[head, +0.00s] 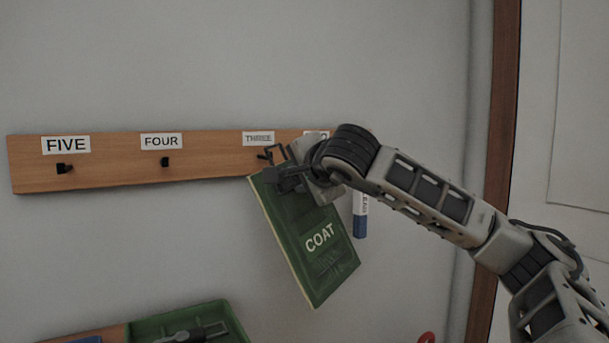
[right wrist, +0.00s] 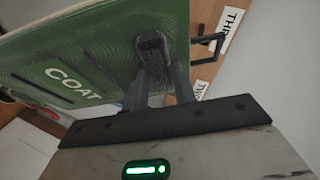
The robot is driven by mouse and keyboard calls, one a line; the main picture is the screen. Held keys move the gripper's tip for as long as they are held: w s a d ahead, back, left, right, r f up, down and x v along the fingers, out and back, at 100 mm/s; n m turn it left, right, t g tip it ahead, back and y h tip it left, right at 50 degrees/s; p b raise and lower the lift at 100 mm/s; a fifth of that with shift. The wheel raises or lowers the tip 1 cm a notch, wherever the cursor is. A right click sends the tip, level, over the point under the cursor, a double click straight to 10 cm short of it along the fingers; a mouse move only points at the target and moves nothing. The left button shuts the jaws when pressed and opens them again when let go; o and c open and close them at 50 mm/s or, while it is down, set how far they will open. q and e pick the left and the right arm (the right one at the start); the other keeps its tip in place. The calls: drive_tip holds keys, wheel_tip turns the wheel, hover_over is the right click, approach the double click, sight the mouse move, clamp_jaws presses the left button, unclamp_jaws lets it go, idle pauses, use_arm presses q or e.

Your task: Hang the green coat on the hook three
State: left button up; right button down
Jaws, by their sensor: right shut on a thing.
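The green coat (head: 312,240) is a flat green panel marked COAT. It hangs tilted from my right gripper (head: 278,178), which is shut on its top edge; the coat also shows in the right wrist view (right wrist: 90,60). The dark hook three (head: 264,156) is under the THREE label (head: 258,138) on the wooden rack (head: 210,143). The gripper and the coat's top corner are right beside and just below this hook. In the right wrist view a dark hook (right wrist: 208,46) stands close to the fingers. Whether the coat touches the hook I cannot tell. My left gripper is not in view.
Hooks five (head: 64,168) and four (head: 165,161) are empty. A blue and white item (head: 360,222) hangs behind my right arm, partly hidden. A green tray (head: 190,318) with dark things in it stands low at the left. A wooden door frame (head: 497,150) is at the right.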

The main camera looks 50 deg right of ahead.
drive_tip(key=shift+w+d+p, duration=0.25)
drive_tip(key=shift+w+p, duration=0.05)
drive_tip(key=shift+w, duration=0.45)
drive_tip(key=shift+w+d+p, duration=0.2)
drive_tip(key=shift+w+p, duration=0.05)
drive_tip(key=shift+w, duration=0.5)
drive_tip(key=shift+w+d+f+b, duration=0.2)
drive_tip(key=shift+w+f+b, duration=0.2)
drive_tip(key=shift+w+f, duration=0.25)
drive_tip(key=shift+f, duration=0.1)
